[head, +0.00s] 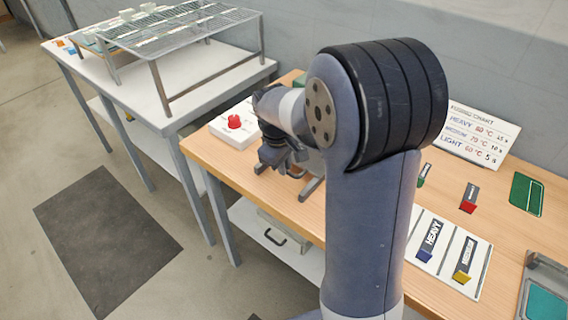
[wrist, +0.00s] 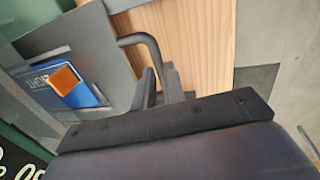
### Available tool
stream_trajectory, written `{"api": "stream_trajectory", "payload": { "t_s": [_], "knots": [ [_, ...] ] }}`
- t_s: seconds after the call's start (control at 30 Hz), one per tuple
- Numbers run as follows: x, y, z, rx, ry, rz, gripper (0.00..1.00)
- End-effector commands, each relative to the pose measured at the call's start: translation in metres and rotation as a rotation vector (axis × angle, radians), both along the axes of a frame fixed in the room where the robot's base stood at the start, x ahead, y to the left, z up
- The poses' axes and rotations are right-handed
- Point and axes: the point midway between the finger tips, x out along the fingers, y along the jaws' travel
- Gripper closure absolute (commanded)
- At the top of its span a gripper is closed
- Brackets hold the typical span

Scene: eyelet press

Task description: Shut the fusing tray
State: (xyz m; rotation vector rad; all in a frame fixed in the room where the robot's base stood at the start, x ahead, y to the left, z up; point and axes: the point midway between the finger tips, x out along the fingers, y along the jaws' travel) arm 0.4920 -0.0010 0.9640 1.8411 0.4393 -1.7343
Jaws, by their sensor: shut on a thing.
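In the wrist view my gripper (wrist: 160,86) is shut on the dark bent handle (wrist: 142,39) of the grey fusing tray (wrist: 101,52). A blue piece (wrist: 84,93) with light lettering and an orange tab (wrist: 66,80) lies on the tray beside the handle. How far the tray stands out cannot be told. In the head view my gripper (head: 283,157) is low over the wooden table, and my arm hides most of the press behind it.
A white box with a red button (head: 235,122) stands left of my gripper. A rack (head: 487,257) with HEAVY and MEDIUM pieces lies on the wooden table (head: 240,176) at right, below a fusing chart (head: 478,135). A white table (head: 140,88) with a wire rack stands at left.

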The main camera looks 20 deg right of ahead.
Motion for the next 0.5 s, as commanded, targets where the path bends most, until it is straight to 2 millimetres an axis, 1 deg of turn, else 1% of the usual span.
{"api": "stream_trajectory", "payload": {
  "t_s": [0.4,0.5],
  "knots": [
    [0.0001,0.0000,0.0003,0.000,0.000,0.000,1.00],
    [0.0025,-0.0031,0.0008,0.000,0.000,-0.002,1.00]
  ]
}}
